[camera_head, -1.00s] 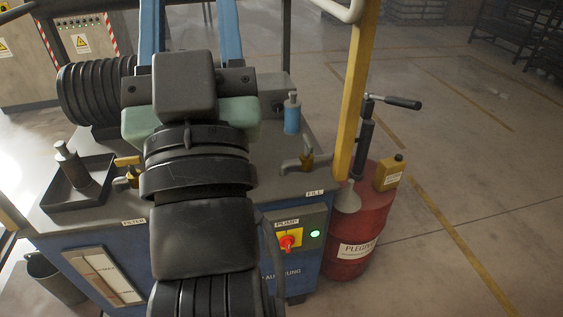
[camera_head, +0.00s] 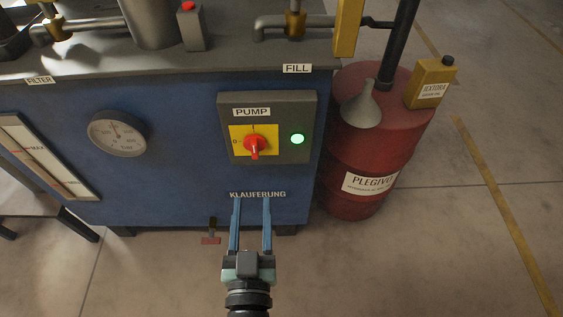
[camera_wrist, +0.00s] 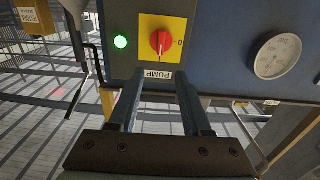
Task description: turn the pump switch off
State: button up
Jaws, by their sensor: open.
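The pump switch (camera_head: 255,145) is a red rotary knob on a yellow plate, on a grey box (camera_head: 309,105) labelled PUMP on the front of the blue machine. Its handle stands about upright, and a 0 mark shows at the plate's left. A green lamp (camera_head: 297,139) beside it is lit. The knob also shows in the wrist view (camera_wrist: 161,42), upside down, beyond the fingertips. My gripper (camera_head: 252,200) is open and empty, below the knob and apart from it in the picture. Its two blue fingers also show in the wrist view (camera_wrist: 158,85).
A red drum (camera_head: 345,150) with a funnel (camera_head: 361,108) and a yellow can (camera_head: 430,82) stands right of the machine. A round gauge (camera_head: 117,134) is left of the switch. Pipes and valves run along the machine top. The floor at the right is open.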

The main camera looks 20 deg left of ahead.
aim_at(254, 151)
jog(key=x, duration=0.4)
jog(key=b+x, duration=0.1)
jog(key=x, duration=0.7)
jog(key=shift+w+a+f, duration=0.1)
jog(key=shift+w+f, duration=0.2)
jog(key=shift+f, duration=0.1)
jog(key=shift+c, duration=0.3)
grip_shut()
